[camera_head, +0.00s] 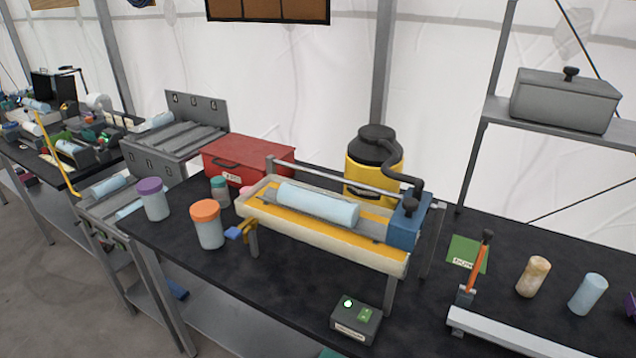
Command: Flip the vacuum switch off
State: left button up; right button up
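A small dark grey switch box (355,321) sits near the front edge of the black table. Its top has a lit round green light (347,303) and a green patch beside it; I cannot make out the switch position. A yellow canister with a black lid (375,165), which looks like the vacuum, stands behind the tray. A black hose (407,170) runs from its lid to a blue block (404,228) at the tray's right end. Neither of my grippers is in view.
A cream tray (330,246) holding a pale blue cylinder (316,204) stands behind the switch box. Jars, including an orange-lidded jar (207,224), are left. Bare tabletop lies left of the box.

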aim_at(364, 314)
jog(key=i+j+z, duration=0.2)
jog(key=z, duration=0.2)
jog(key=i+j+z, duration=0.15)
jog(key=z, duration=0.2)
jog(key=i+j+z, duration=0.1)
jog(key=j+z, duration=0.3)
